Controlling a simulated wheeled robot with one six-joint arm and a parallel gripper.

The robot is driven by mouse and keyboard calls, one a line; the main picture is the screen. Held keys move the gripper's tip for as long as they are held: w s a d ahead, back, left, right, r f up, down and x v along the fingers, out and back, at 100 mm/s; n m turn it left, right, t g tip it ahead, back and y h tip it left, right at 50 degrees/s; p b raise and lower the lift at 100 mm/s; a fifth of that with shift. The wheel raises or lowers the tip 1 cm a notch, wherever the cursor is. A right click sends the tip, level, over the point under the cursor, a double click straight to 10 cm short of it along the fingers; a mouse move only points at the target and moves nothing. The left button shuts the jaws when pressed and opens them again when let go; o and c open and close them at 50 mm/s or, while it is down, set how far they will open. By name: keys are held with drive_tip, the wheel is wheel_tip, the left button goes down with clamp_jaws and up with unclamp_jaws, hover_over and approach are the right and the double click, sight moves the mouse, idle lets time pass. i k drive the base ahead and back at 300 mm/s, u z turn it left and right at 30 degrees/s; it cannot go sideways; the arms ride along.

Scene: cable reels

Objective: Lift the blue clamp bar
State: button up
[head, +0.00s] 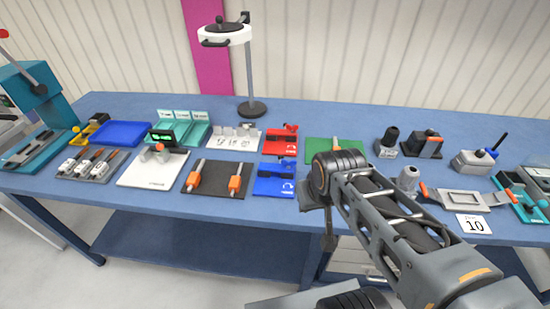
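A blue clamp fixture (273,186) stands on the blue workbench, left of my arm's dark round joint. A raised blue bar (277,166) lies across its back part and looks lowered onto the base. A similar red fixture (281,141) stands just behind it. My arm reaches in from the lower right, and its joint is close to the right side of the blue fixture. I cannot make out my gripper's fingers; nothing of mine visibly touches the blue fixture.
A dark mat with orange-handled tools (216,190) lies left of the blue fixture. A green mat (320,149) lies behind my arm joint. A magnifier lamp (249,62) stands at the back. Grey devices and a number 10 card (474,224) are on the right.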

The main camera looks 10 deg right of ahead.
sight(273, 167)
drive_tip(key=k, duration=1.25)
drive_tip(key=u, duration=0.7)
drive_tip(key=i, duration=1.65)
drive_tip(key=z, duration=0.45)
